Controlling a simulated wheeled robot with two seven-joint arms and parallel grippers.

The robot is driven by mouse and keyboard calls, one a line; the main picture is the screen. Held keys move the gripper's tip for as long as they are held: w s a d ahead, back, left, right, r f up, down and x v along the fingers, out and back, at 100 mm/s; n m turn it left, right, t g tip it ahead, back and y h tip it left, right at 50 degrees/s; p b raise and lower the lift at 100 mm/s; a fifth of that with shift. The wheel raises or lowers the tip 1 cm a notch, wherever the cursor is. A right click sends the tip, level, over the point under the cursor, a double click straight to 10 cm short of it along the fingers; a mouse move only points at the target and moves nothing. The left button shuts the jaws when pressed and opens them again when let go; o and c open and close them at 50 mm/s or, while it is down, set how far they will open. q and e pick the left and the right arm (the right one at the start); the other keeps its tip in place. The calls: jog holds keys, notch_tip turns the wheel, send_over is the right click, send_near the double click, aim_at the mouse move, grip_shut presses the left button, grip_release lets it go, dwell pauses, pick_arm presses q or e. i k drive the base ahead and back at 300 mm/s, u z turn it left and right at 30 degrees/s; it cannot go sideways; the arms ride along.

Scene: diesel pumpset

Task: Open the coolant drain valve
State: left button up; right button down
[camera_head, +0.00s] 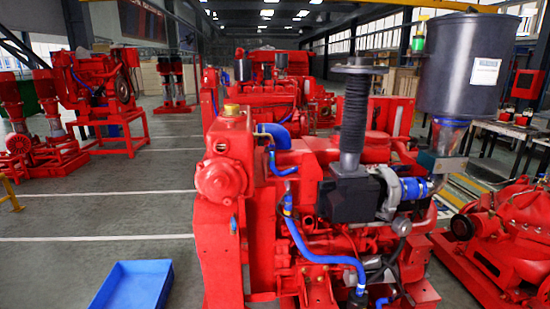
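The red diesel engine (300,205) of the pumpset stands upright close in front of me, in the middle and right of the head view. A red housing with a gold-coloured cap (231,110) is at its left end. Blue hoses (310,250) run along its near side. A small blue part (233,224) sits low on the left housing; I cannot tell whether it is the coolant drain valve. No other part can be clearly identified as that valve. The engine's lower part is cut off by the picture's bottom edge. Neither gripper is in view.
A blue tray (133,286) lies on the grey floor, left of the engine. A large black cylinder (468,64) and a ribbed black pipe (354,110) rise above the engine. Another red pump (500,240) stands close on the right. The floor (120,215) at left is mostly clear.

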aim_at(234, 222)
jog(key=u, duration=0.7)
jog(key=i, duration=0.65)
jog(key=z, duration=1.75)
